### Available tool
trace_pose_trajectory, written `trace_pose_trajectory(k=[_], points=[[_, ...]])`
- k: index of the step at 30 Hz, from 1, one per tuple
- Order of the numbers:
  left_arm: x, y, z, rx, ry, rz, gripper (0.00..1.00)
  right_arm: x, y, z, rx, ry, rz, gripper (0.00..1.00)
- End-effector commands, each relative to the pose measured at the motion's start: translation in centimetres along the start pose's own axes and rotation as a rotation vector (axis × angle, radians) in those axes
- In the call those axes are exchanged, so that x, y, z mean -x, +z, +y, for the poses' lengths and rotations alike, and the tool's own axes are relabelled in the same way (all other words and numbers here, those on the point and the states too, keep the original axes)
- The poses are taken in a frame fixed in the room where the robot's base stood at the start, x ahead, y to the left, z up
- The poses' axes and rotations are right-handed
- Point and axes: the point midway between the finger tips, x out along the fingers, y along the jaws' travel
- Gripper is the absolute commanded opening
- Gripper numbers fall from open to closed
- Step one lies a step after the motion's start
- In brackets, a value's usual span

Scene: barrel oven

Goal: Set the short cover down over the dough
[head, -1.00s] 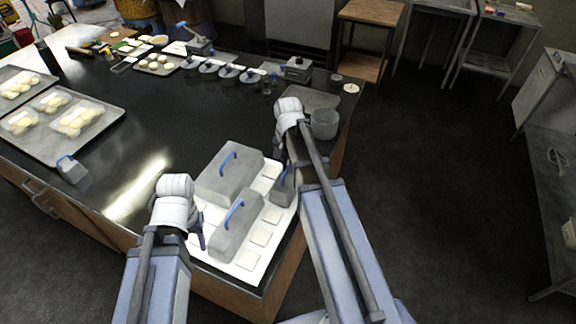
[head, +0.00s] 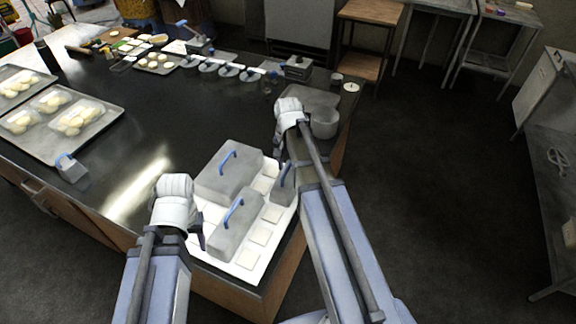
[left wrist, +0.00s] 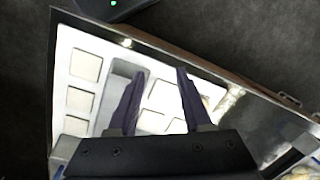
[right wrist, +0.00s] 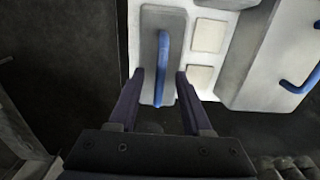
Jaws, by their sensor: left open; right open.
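The short cover (head: 284,187) is a small grey box with a blue handle on top. It sits upright at the right edge of a white sheet with pale square dough pieces (head: 261,235). Whatever lies under it is hidden. My right gripper (head: 280,155) is open just beyond the cover in the head view. In the right wrist view, the cover's blue handle (right wrist: 162,55) shows between the spread fingertips (right wrist: 160,73), which do not grip it. My left gripper (head: 200,238) is open and empty over the sheet's left edge; its spread fingers show in the left wrist view (left wrist: 160,73).
A large grey cover (head: 222,185) and a long grey cover (head: 232,236), both blue-handled, stand on the sheet. A grey pot (head: 325,126) stands close to my right arm. Dough trays (head: 60,150) lie far left. The middle counter is clear.

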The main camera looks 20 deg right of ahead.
Motion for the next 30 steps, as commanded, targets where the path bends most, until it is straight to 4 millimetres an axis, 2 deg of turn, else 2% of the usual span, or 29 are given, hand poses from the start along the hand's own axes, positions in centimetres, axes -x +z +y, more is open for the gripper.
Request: trace_pose_trajectory(k=[8, 22, 30], points=[[1.2, 0.1, -0.1, 0.000, 0.000, 0.000, 0.49, 1.2, 0.0, 0.0, 0.000, 0.000, 0.000, 0.49], [7.0, 0.4, -0.7, -0.002, 0.000, 0.000, 0.49, 7.1, 0.0, 0.0, 0.000, 0.000, 0.000, 0.49], [7.8, 0.5, -0.8, -0.003, 0.000, 0.000, 0.49, 7.9, 0.0, 0.0, 0.000, 0.000, 0.000, 0.49]])
